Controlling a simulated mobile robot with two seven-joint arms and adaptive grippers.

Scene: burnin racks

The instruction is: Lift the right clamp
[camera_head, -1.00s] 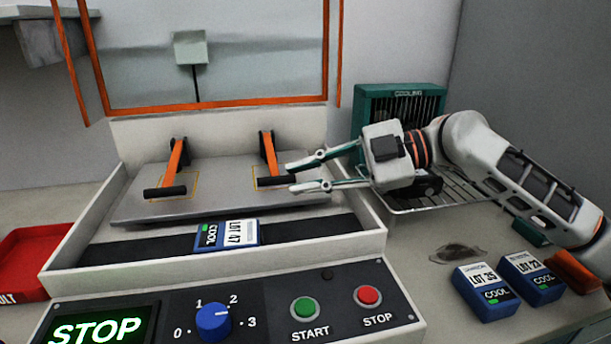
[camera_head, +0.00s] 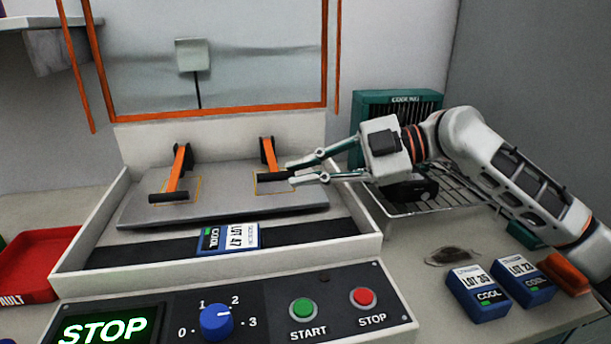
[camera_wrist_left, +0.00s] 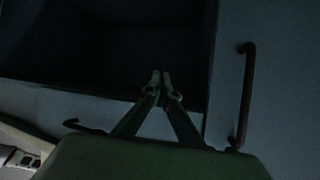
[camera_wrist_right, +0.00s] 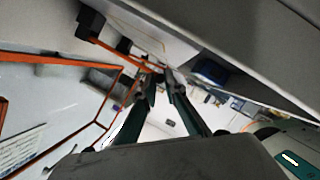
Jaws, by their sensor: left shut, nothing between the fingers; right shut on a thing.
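The right clamp (camera_head: 268,154) has an orange lever and a black crossbar handle, and it lies lowered over the grey plate (camera_head: 225,201). My right gripper (camera_head: 291,174) comes in from the right and is shut on the right end of that handle. In the right wrist view, my right fingertips (camera_wrist_right: 161,76) nearly meet; the grip itself is hard to make out there. The left clamp (camera_head: 178,168) is of the same kind, also lowered, with no gripper at it. My left gripper (camera_wrist_left: 161,80) is shut and empty in its dark wrist view; it is outside the head view.
A blue LOT 47 pack (camera_head: 229,239) lies on the dark strip before the plate. The control panel (camera_head: 255,312) is in front. A teal cooling unit (camera_head: 372,103), wire rack (camera_head: 455,196) and two blue packs (camera_head: 477,292) are on the right. A red tray (camera_head: 38,266) is left.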

